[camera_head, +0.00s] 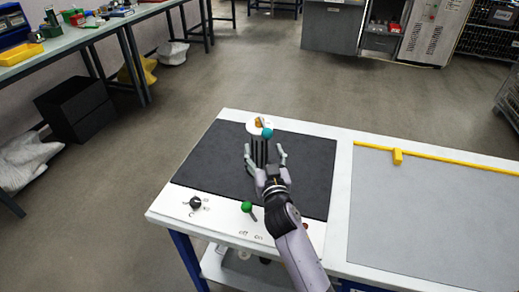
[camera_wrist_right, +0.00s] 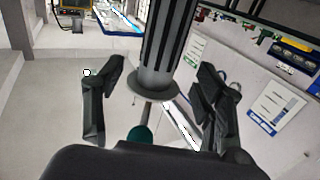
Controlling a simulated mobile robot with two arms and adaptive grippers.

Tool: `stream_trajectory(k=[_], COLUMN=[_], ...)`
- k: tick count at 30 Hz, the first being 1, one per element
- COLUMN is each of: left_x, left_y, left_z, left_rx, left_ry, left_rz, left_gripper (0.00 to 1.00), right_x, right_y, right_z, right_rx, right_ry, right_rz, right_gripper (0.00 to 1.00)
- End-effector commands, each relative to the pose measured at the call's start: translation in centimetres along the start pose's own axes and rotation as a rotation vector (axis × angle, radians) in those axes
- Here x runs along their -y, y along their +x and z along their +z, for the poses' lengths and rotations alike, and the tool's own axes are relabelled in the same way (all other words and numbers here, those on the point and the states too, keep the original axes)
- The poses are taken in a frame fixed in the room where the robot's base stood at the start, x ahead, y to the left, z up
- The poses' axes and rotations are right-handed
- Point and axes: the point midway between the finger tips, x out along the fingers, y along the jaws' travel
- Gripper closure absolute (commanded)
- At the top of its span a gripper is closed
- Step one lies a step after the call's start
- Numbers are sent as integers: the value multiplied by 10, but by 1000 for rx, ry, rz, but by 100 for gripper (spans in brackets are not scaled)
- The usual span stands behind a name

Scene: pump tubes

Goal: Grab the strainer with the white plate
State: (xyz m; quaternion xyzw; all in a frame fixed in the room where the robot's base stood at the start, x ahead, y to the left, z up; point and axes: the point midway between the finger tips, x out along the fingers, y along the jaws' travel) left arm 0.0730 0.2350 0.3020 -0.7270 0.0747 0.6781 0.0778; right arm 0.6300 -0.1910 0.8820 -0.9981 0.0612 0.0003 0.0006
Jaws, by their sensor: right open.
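The strainer (camera_head: 260,151) is a dark ribbed cylinder above the black mat, with a white round plate (camera_head: 252,128) at its far end in the head view. An orange part and a teal ball (camera_head: 267,133) show by the plate. My right gripper (camera_head: 265,156) is open, with one finger on each side of the cylinder. In the right wrist view the ribbed cylinder (camera_wrist_right: 166,45) and its dark flange (camera_wrist_right: 153,91) lie between the spread fingers of the gripper (camera_wrist_right: 160,82). I cannot tell whether either finger touches it. A teal knob (camera_wrist_right: 140,134) shows below the flange. My left gripper is not in view.
The black mat (camera_head: 312,170) is mostly clear. A green-knobbed part (camera_head: 247,206) and a black-knobbed part (camera_head: 195,202) are on the white table's front strip. A grey mat (camera_head: 430,220) with a yellow bar (camera_head: 440,158) along its back lies right.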

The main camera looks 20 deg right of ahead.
Motion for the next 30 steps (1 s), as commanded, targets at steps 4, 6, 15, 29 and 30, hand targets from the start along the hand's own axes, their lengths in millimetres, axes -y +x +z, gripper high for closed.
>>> stream_trajectory(k=[4, 6, 15, 29, 30], left_x=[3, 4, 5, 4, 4], left_y=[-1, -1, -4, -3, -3], left_z=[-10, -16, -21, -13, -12], left_rx=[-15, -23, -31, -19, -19], left_ry=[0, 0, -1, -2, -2], left_rz=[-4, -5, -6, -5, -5], left_gripper=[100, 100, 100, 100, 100], right_x=[0, 0, 0, 0, 0], right_y=[14, 17, 56, 67, 67], right_z=[0, 0, 3, 4, 4], right_rx=[0, 0, 0, 1, 1], right_ry=[-2, -2, -3, -1, -1], right_rz=[0, 1, 1, 0, 0], right_gripper=[36, 36, 36, 42, 44])
